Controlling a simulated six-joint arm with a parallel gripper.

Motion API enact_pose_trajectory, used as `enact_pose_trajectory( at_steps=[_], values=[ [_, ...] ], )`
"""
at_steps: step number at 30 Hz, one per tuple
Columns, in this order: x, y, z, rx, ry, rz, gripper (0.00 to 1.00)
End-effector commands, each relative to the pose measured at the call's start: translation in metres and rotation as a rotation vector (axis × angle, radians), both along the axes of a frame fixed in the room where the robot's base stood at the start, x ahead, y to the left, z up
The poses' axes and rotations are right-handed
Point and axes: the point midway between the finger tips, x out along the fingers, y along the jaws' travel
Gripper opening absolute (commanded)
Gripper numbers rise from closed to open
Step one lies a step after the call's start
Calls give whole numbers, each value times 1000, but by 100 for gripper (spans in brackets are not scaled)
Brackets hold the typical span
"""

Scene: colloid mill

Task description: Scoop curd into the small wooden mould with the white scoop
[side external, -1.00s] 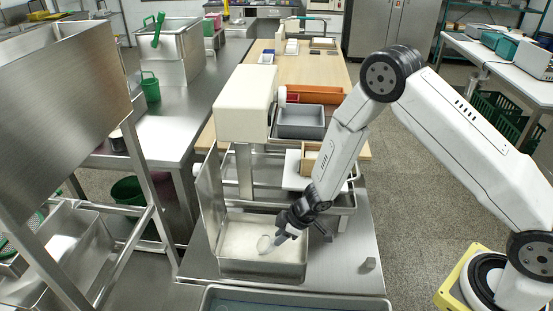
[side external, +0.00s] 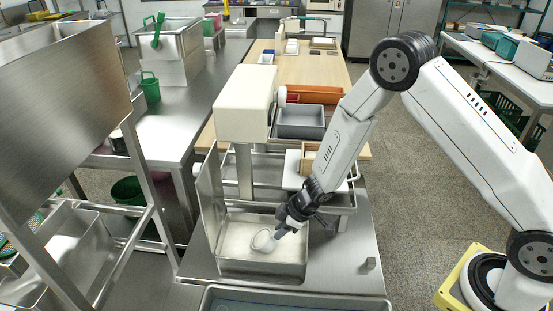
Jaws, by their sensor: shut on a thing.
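My gripper (side external: 285,222) is shut on the handle of the white scoop (side external: 263,241). The scoop's round bowl is over the white curd (side external: 238,232) in the steel tray (side external: 262,268). I cannot tell whether the bowl touches the curd or how much it holds. The small wooden mould (side external: 308,158) stands on a white board (side external: 292,170) behind my gripper, partly hidden by my arm. The inside of the mould is not clear from here.
A cream machine housing (side external: 243,103) stands behind the tray, with an upright steel plate (side external: 209,197) at its left. A grey bin (side external: 300,122) and an orange tray (side external: 318,94) lie farther back.

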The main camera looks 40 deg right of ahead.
Motion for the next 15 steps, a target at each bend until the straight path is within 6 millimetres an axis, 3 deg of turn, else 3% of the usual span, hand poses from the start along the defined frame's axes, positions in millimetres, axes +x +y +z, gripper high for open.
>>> enact_pose_trajectory(
  at_steps=[15],
  values=[
    [0, 0, 30, 0, -1, 0, 0]
  ],
)
